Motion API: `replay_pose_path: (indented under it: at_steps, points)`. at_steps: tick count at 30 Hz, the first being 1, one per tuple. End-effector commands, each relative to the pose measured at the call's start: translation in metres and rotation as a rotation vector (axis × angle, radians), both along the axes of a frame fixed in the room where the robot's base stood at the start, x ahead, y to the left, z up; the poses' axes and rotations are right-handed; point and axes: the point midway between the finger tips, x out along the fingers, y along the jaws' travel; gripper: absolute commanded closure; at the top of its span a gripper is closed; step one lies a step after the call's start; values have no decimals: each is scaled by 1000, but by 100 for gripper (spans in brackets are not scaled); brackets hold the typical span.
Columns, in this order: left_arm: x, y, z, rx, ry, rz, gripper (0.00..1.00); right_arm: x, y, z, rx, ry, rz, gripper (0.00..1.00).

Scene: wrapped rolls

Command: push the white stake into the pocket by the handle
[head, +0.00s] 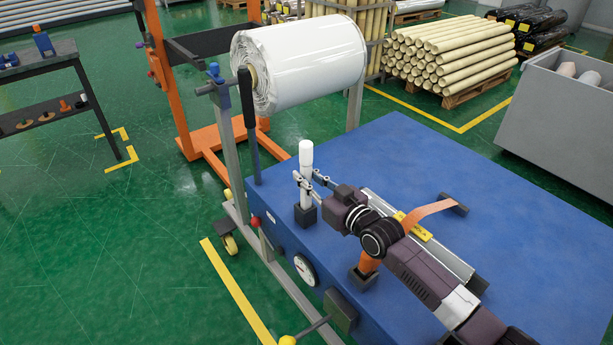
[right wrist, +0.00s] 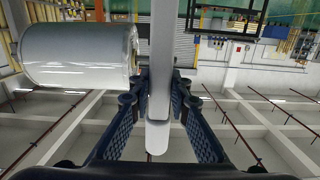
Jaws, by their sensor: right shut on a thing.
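The white stake (head: 306,160) stands upright at the left part of the blue table top, its upper part wider than its lower part. Its lower end meets a small dark block with the pocket (head: 305,216); I cannot tell how deep it sits. My right gripper (head: 308,182) is shut on the stake around its middle, coming in from the right. In the right wrist view the stake (right wrist: 158,138) runs between the two dark fingers (right wrist: 157,95). My left gripper is not in view.
The blue table (head: 385,150) carries an orange strap (head: 425,215) and a metal profile near my arm. A wrapped white roll (head: 310,60) hangs behind the stake, with a black lever handle (head: 248,120) at its left. The table's back right is clear.

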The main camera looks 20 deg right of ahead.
Motion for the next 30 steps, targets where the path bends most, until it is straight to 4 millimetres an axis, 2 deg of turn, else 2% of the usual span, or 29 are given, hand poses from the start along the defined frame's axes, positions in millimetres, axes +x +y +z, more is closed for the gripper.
replay_pose_path:
  at_steps: [20, 21, 26, 30]
  points:
    - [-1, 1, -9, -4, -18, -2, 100, 0, -1, -17, -3, 0, -2, 100]
    - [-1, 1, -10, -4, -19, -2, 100, 0, -1, -18, -4, 1, -2, 80]
    - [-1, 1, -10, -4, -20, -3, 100, 0, -1, -18, -2, 0, -1, 63]
    - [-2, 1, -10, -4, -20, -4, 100, 0, 0, -18, -1, 0, -1, 63]
